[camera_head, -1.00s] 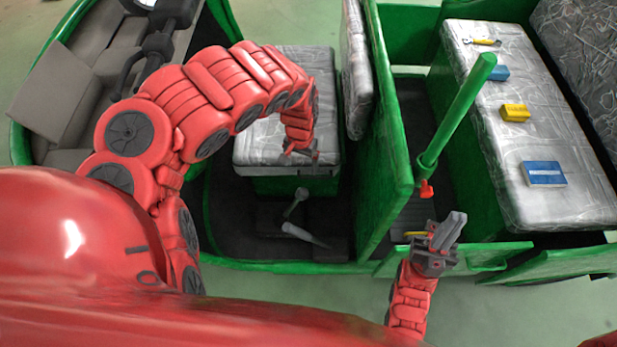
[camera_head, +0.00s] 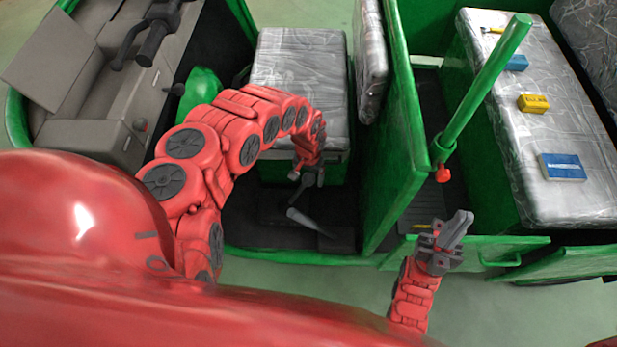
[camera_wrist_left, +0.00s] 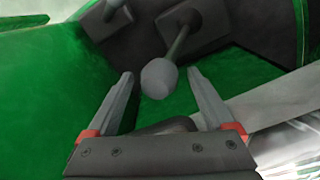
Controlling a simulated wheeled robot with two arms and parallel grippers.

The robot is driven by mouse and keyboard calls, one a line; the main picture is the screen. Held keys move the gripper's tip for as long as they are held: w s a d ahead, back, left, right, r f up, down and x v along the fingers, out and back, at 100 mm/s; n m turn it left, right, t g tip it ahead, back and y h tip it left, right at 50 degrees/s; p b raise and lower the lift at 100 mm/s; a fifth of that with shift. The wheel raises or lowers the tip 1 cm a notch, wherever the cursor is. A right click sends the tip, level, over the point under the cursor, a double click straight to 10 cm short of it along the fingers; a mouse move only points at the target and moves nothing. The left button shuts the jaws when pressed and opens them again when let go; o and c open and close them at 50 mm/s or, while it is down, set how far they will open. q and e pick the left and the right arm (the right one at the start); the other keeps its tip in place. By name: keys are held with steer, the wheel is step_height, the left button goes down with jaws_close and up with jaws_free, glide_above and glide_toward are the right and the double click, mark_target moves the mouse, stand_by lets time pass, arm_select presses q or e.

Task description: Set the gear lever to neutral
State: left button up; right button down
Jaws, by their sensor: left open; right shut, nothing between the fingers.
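The gear lever, as I take it, has a thin dark shaft and a rounded grey knob (camera_wrist_left: 160,78), and it rises from a dark base plate in the left wrist view. My left gripper (camera_head: 303,186) is open above the footwell in front of the seat, and it mostly hides this lever in the head view. In the left wrist view, the knob lies between the tips of my left gripper (camera_wrist_left: 161,73), with gaps on both sides. A second lever with a long grey handle (camera_head: 308,222) stands nearer the sill. My right gripper (camera_head: 450,238) is shut and empty outside the vehicle.
The plastic-wrapped driver's seat (camera_head: 300,70) is just behind my left gripper. A green partition (camera_head: 400,130) and an upright green post (camera_head: 485,85) stand to the right. The rear bench (camera_head: 545,130) carries a blue box (camera_head: 562,167) and a yellow box (camera_head: 533,103).

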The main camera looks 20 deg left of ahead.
arm_select(q)
steer(key=shift+f, duration=0.2)
jaws_close()
stand_by(0.4)
steer(key=shift+a, duration=0.1)
